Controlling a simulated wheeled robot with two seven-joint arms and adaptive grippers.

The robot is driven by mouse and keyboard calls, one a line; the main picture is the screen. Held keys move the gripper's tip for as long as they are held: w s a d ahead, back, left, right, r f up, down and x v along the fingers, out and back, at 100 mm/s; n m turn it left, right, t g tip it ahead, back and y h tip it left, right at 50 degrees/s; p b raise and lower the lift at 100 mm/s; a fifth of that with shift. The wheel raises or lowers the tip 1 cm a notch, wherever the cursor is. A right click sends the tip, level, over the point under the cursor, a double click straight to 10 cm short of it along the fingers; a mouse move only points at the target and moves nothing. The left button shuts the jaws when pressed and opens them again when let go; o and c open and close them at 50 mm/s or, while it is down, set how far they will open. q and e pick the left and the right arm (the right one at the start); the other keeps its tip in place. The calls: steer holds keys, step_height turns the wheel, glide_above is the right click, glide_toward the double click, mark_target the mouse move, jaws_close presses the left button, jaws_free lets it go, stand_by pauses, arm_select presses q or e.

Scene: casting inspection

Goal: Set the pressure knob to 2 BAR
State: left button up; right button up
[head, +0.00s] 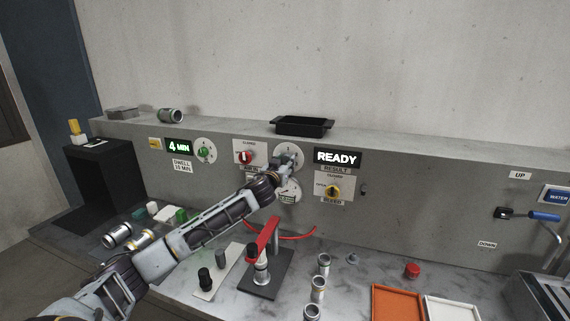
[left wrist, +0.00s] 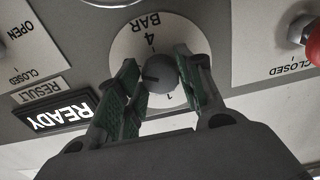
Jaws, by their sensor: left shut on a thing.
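The pressure knob (left wrist: 160,74) is a round grey knob on a white dial (left wrist: 124,42) marked BAR. The dial appears upside down in the left wrist view; a 4 and a 1 show on it. A dark mark on the knob points toward the left finger in that view, and the finger hides the number there. My left gripper (left wrist: 160,82) is shut on the knob, one green-padded finger on each side. In the head view the dial (head: 289,149) is on the wall panel, partly covered by my left gripper (head: 286,166). My right gripper is not in view.
A gauge (head: 289,192) is just below. A red-handled clamp (head: 262,240) stands on the bench under my arm.

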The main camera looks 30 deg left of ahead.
arm_select(q)
steer(key=shift+f+n+b, duration=0.1)
steer(key=shift+n+b, duration=0.2)
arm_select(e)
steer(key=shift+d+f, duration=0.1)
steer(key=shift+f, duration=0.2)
arm_select(q)
steer(key=shift+n+b, duration=0.5)
steer(key=shift+n, duration=0.4)
steer(key=shift+n+b, duration=0.3)
steer(key=shift+n, duration=0.7)
steer(key=shift+d+n, duration=0.1)
steer(key=shift+n, duration=1.1)
steer(key=shift+n+p, duration=0.3)
steer(key=shift+n, duration=0.7)
steer(key=shift+r+n+p, duration=0.2)
steer(key=shift+n+p, duration=0.45)
steer(key=shift+n, duration=0.95)
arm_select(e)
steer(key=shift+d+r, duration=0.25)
